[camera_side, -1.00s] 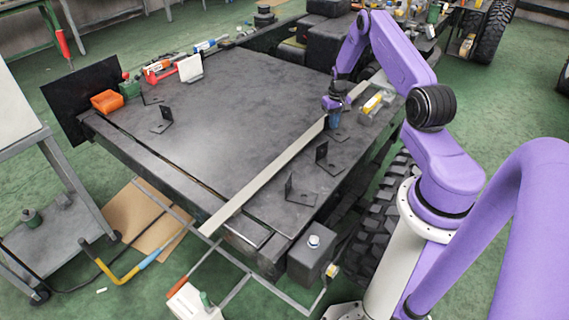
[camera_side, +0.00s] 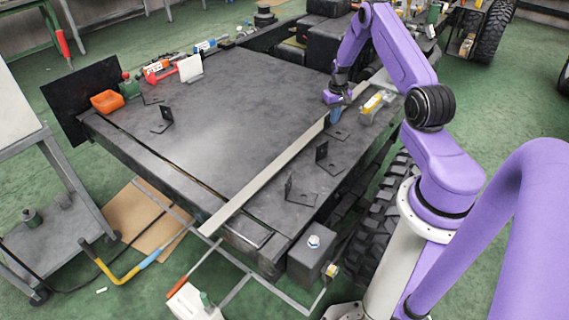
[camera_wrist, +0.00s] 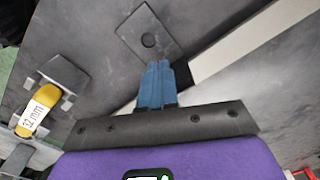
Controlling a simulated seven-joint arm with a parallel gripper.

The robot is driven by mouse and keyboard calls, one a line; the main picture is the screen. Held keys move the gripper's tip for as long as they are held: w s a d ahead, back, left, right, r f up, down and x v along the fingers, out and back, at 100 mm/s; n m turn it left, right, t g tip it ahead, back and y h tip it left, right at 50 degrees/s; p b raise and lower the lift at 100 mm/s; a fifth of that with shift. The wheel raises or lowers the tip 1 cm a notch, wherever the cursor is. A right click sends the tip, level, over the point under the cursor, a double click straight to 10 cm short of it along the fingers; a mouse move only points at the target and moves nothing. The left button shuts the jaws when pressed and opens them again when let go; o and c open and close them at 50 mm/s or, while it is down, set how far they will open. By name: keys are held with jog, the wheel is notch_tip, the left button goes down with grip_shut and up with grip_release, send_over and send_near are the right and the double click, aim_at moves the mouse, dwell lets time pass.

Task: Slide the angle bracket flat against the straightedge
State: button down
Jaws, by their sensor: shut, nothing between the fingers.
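The straightedge (camera_side: 270,172) is a long pale bar running diagonally across the dark table. It also shows in the wrist view (camera_wrist: 255,38). A black angle bracket (camera_side: 338,132) lies on its right side near the far end. In the wrist view its base plate with a hole (camera_wrist: 142,28) lies flat, and its upright flange is partly hidden by my fingers. My gripper (camera_side: 335,115) is shut and empty, its blue fingertips (camera_wrist: 157,70) right at the bracket. The bracket is close beside the straightedge; I cannot tell whether they touch along the whole length.
A yellow-labelled block (camera_side: 373,105) lies near my gripper. An orange bin (camera_side: 107,101) sits at the left edge. The table's middle is clear.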

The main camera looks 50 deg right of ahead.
aim_at(334, 132)
jog(key=shift+s+r, duration=0.2)
jog(key=shift+r, duration=0.95)
jog(key=shift+s+r, duration=0.15)
jog(key=shift+r, duration=0.95)
jog(key=w+a+r+n, duration=0.15)
jog(key=a+r, duration=0.25)
jog(key=a, duration=0.5)
jog(key=w+a+r+n, duration=0.1)
jog(key=a+r+n, duration=0.2)
jog(key=a+r, duration=0.35)
jog(key=w+a+r+n, duration=0.2)
jog(key=a+r, duration=0.1)
jog(key=a, duration=0.7)
jog(key=s+a+r+n, duration=0.2)
jog(key=s+a+r, duration=0.1)
jog(key=s+a, duration=0.3)
jog(key=s+a+r+n, duration=0.2)
jog(key=s+a+n, duration=0.1)
jog(key=a, duration=0.4)
jog(key=s+a+r+n, duration=0.2)
jog(key=s+n, duration=0.1)
jog(key=s, duration=0.8)
jog(key=s+a+r+n, duration=0.2)
jog(key=s+n, duration=0.2)
jog(key=s, duration=0.6)
jog(key=shift+s+a, duration=0.35)
jog(key=shift+a, duration=0.05)
